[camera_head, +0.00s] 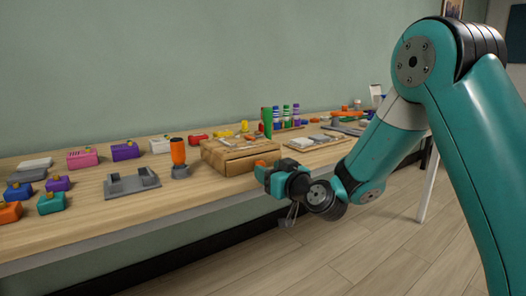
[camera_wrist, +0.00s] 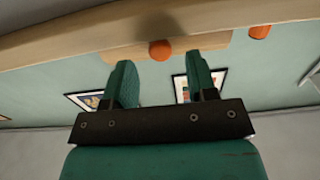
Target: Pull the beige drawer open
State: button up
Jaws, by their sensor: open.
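A low wooden box (camera_head: 222,146) stands near the front edge of the bench, and its light front, the beige drawer (camera_head: 238,167), faces me. In the wrist view, which looks upside down, a pale drawer front (camera_wrist: 205,42) carries a round orange knob (camera_wrist: 160,50). My gripper (camera_head: 262,170) is in front of the right part of the box. In the wrist view my gripper (camera_wrist: 160,66) is open, with one teal finger to each side of the knob. The fingers appear apart from the knob; the exact depth is hard to tell. The drawer looks closed.
A grey holder (camera_head: 132,184) and an orange-and-black cylinder (camera_head: 179,155) stand left of the box. A tray (camera_head: 318,146) lies to its right, and a rack of coloured pieces (camera_head: 284,120) stands behind. The floor (camera_head: 330,255) before the bench is clear.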

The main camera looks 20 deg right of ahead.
jog(key=shift+r+p+x, duration=0.25)
jog(key=shift+p+x, duration=0.55)
jog(key=shift+x, duration=0.3)
jog(key=shift+w+a+f+p, duration=0.25)
jog(key=shift+w+p, duration=0.2)
jog(key=shift+w, duration=0.15)
jog(key=shift+d, duration=0.1)
grip_shut()
